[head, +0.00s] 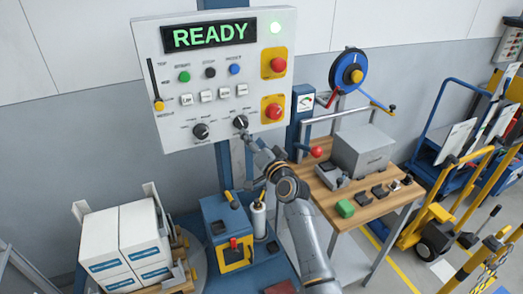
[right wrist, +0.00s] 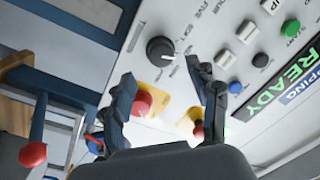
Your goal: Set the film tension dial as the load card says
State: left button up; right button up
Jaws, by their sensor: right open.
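The control panel (head: 215,75) shows a green READY display. Two black dials sit low on it, a left dial (head: 201,131) and a right dial (head: 240,122); their lettering is too small to read in the head view. My right gripper (head: 250,141) is just below the right dial. In the right wrist view my open fingers (right wrist: 163,72) are on either side of the line to a black dial (right wrist: 160,50), with a gap; nothing is held. Its white pointer aims right, near partly legible number words. I cannot make out a load card. My left gripper is out of view.
Red stop buttons (head: 278,65) on yellow plates are right of the dials. A lever (head: 158,104) is at the panel's left. White boxes (head: 125,240) stand lower left. A wooden bench (head: 325,196) with a grey box (head: 363,150) is right of my arm.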

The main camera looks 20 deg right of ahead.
jog(key=s, duration=0.6)
jog(key=shift+s+d+f, duration=0.15)
jog(key=shift+d, duration=0.15)
jog(key=s+a+f+n+g+b, duration=0.1)
jog(key=s+f+g, duration=0.1)
jog(key=f, duration=0.9)
jog(key=s+a+f+n+g+b, duration=0.1)
jog(key=f+g, duration=0.1)
jog(key=f, duration=1)
jog(key=s+a+f+n+g+b, duration=0.1)
jog(key=s+f+g, duration=0.2)
jog(key=s+f, duration=0.6)
jog(key=s+a+f+n+g, duration=0.15)
jog(key=s+f, duration=0.25)
jog(key=f, duration=0.9)
jog(key=s+d+f+n+g+h+b, duration=0.1)
jog(key=s+f+g, duration=0.2)
jog(key=s+f, duration=0.6)
jog(key=s+f+n+g+b, duration=0.1)
jog(key=s+f+n+g, duration=0.1)
jog(key=s+f, duration=0.7)
jog(key=s+d+f+n+g, duration=0.1)
jog(key=s+f+g, duration=0.1)
jog(key=s, duration=0.9)
jog(key=s+d+f+n+g+h, duration=0.1)
jog(key=s+d+f+g, duration=0.1)
jog(key=s, duration=1)
jog(key=shift+f+b, duration=0.3)
jog(key=shift+f, duration=0.1)
